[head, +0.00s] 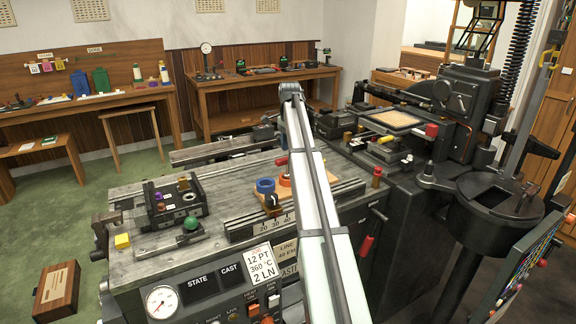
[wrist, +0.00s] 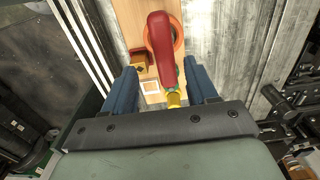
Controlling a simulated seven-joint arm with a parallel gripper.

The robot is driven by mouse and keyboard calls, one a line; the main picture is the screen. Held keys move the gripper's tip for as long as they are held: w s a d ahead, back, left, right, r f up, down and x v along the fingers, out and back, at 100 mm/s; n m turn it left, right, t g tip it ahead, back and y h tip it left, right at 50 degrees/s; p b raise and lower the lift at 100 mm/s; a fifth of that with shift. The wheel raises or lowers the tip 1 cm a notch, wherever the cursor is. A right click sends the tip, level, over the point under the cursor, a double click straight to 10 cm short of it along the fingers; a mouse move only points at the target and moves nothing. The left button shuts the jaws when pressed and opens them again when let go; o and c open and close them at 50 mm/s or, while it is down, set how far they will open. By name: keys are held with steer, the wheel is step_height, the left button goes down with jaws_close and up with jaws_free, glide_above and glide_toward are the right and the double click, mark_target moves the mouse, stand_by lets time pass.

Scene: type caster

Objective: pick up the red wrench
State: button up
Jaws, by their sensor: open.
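My gripper (wrist: 163,82) is open, with one blue finger on each side of the wrench's lower end and gaps between. Whether the fingers are at the wrench's height is unclear. In the head view a small red part (head: 281,161), probably the wrench, shows just left of my arm, which hides the rest.
A black fixture with a green knob (head: 191,224) stands on the metal bed to the left. Bare metal bed (wrist: 235,50) lies right of the board.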

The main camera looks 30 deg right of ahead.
steer(key=shift+w+a+f, duration=0.1)
steer(key=shift+w+f, duration=0.05)
steer(key=shift+f, duration=1.25)
steer(key=shift+w+a+f, duration=0.1)
steer(key=shift+w+f, duration=0.05)
steer(key=shift+f, duration=1.2)
steer(key=shift+c, duration=0.2)
jaws_close()
